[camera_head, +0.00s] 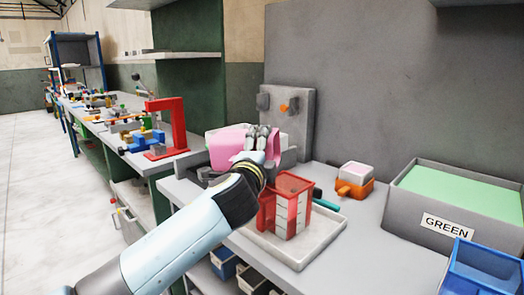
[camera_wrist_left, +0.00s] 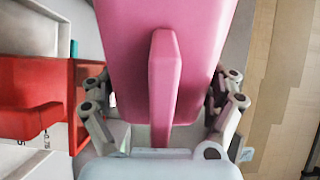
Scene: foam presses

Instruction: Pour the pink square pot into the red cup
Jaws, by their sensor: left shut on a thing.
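The pink square pot (camera_head: 228,147) is in my left gripper (camera_head: 262,143), behind and to the left of the red cup (camera_head: 292,187) in the head view. The left wrist view shows the pot close up (camera_wrist_left: 200,40), with its bar-like handle between the fingers of my left gripper (camera_wrist_left: 160,95). My right gripper is out of view.
An orange block with a pale top (camera_head: 355,180) stands behind the tray. A grey bin marked GREEN (camera_head: 440,222) and a blue bin (camera_head: 480,275) stand at the right. A red press frame (camera_head: 172,125) is at the left. A grey upright panel (camera_head: 300,105) stands behind the pot.

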